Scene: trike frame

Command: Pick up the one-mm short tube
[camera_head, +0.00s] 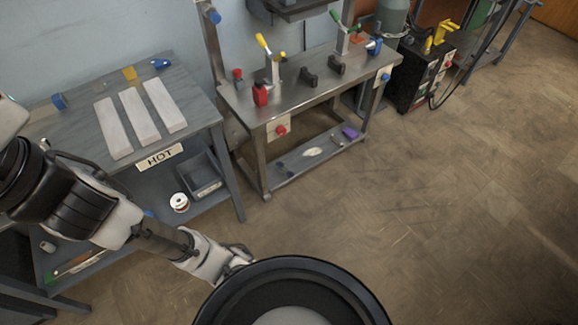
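I cannot make out a one-mm short tube anywhere in this view. My gripper (240,256) hangs low over the floor at the bottom centre, in front of the tables and apart from them. Its fingers are small and partly hidden behind a dark round rim, so I cannot tell whether they are open or shut. I see nothing clearly held in it.
A grey bin (203,180) and spool (180,202) sit below. A metal welding table (300,105) with clamps stands at centre. Floor at right is clear.

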